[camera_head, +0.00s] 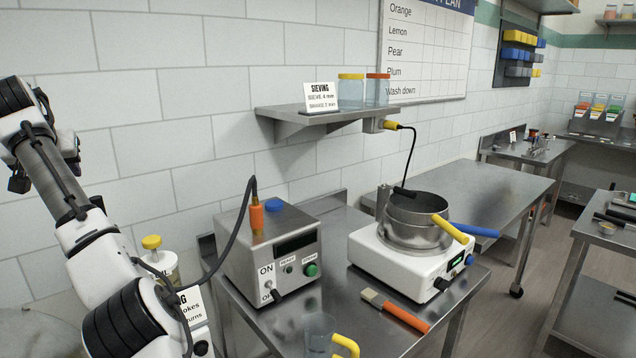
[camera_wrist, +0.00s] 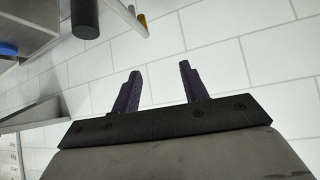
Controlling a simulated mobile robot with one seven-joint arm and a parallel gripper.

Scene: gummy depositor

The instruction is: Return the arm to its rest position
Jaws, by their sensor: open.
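My arm (camera_head: 95,235) rises along the left side of the head view, bent, with its upper part near the tiled wall. My gripper shows in the wrist view (camera_wrist: 158,88), with its two dark fingers apart and nothing between them. White wall tiles lie behind the fingers. In the head view the gripper's fingertips cannot be made out at the left edge.
A control box (camera_head: 270,255) with a cable stands on a steel table, beside a white sieving machine (camera_head: 405,268) holding a metal pot (camera_head: 418,215). An orange-handled brush (camera_head: 395,310) lies in front. A wall shelf (camera_head: 325,115) holds jars and a sign.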

